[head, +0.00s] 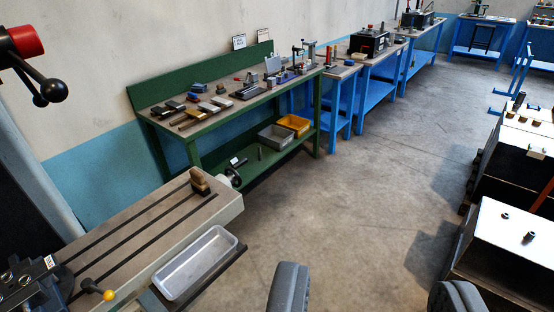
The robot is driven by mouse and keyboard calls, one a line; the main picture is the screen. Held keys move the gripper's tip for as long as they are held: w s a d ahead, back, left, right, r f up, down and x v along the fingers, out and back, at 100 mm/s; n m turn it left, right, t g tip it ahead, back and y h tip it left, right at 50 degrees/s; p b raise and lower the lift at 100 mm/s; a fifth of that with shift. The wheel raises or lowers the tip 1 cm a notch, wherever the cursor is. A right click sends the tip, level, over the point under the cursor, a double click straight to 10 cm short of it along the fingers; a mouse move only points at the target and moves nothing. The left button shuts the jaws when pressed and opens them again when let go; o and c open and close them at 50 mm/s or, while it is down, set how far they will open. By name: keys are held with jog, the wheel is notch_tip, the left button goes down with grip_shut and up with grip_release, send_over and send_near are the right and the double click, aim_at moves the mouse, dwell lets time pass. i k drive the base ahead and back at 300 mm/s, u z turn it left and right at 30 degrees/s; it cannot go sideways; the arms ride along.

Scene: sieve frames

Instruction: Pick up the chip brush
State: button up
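A small tan and brown thing, which looks like the chip brush (199,181), stands near the far end of the slotted machine table (150,222) at the lower left. It is small in view, so its bristles and handle are hard to make out. My gripper (372,282) shows at the bottom edge as two dark fingertips set wide apart. It is open, with only bare floor seen between the fingers. It is to the right of the machine table and apart from the brush.
A metal tray (197,262) sits along the machine table's near side. A green bench (205,128) with tools and bins stands behind, and blue benches (366,90) continue beyond. Grey machine blocks (505,250) stand at right. The middle floor is clear.

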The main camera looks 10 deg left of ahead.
aim_at(197, 181)
jog(key=z, duration=0.05)
jog(key=i, duration=2)
jog(key=u, duration=0.45)
